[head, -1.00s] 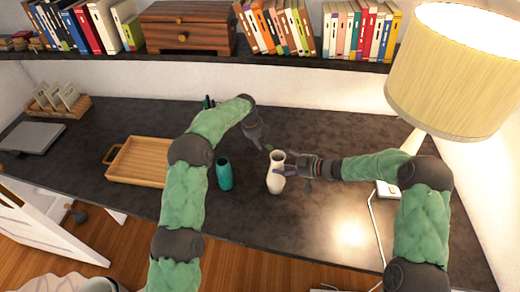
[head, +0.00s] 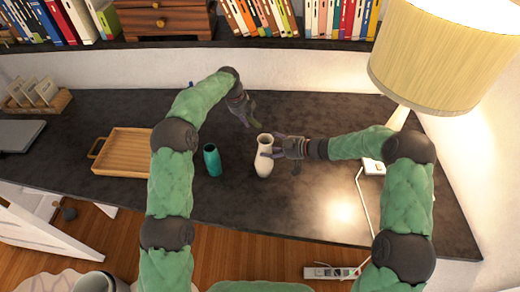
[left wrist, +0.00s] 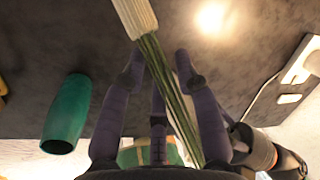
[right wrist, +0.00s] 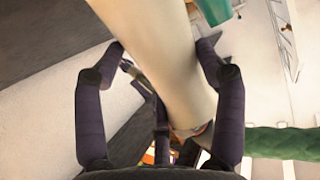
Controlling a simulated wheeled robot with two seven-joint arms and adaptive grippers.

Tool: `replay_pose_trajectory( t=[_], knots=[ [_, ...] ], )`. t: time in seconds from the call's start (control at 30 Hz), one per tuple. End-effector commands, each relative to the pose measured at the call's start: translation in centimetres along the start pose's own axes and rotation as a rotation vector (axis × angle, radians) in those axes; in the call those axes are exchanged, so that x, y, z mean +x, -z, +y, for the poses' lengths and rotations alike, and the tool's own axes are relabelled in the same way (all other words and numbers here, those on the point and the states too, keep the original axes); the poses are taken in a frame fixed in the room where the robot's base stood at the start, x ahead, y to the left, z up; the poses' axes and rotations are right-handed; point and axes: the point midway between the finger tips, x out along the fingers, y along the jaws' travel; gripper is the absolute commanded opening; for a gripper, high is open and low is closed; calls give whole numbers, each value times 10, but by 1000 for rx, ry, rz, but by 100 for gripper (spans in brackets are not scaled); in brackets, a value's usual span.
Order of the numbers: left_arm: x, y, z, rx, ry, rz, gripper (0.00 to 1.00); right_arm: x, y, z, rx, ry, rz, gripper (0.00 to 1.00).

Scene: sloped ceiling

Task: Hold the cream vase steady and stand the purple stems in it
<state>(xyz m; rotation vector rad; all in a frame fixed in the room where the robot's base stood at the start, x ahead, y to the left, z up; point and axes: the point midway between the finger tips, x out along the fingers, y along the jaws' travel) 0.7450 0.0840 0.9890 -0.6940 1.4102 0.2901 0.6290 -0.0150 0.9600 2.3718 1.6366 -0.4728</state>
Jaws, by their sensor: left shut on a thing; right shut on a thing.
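The cream vase (head: 263,168) stands upright on the dark counter. My right gripper (head: 275,148) is shut around its upper part; the vase also fills the gap between the fingers in the right wrist view (right wrist: 165,65). My left gripper (head: 248,120) is above and left of the vase's mouth. In the left wrist view it is shut on a bundle of green stems (left wrist: 165,75) with a pale ribbed end at the top. No purple shows on the bundle. The stems' lower ends are hard to make out, and they appear outside the vase.
A teal vase (head: 212,160) stands just left of the cream vase. A wooden tray (head: 124,171) lies further left. A large lamp (head: 440,60) and its base and cord are at the right. A shelf of books runs along the back. Bare counter lies behind the vases.

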Motion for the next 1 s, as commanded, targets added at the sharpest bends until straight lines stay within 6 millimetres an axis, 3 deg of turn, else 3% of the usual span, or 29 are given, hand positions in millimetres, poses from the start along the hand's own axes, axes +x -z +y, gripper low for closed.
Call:
replay_pose_trajectory(
  t=[0.63, 1.0],
  knots=[
    [26, -79, -22, 168, 50, -221, 0, 0, -2, 1, -1, -3, -3, 18],
    [23, -102, -36, 313, 112, -392, 0, 0, -1, 1, -1, -3, -3, 18]
  ],
)
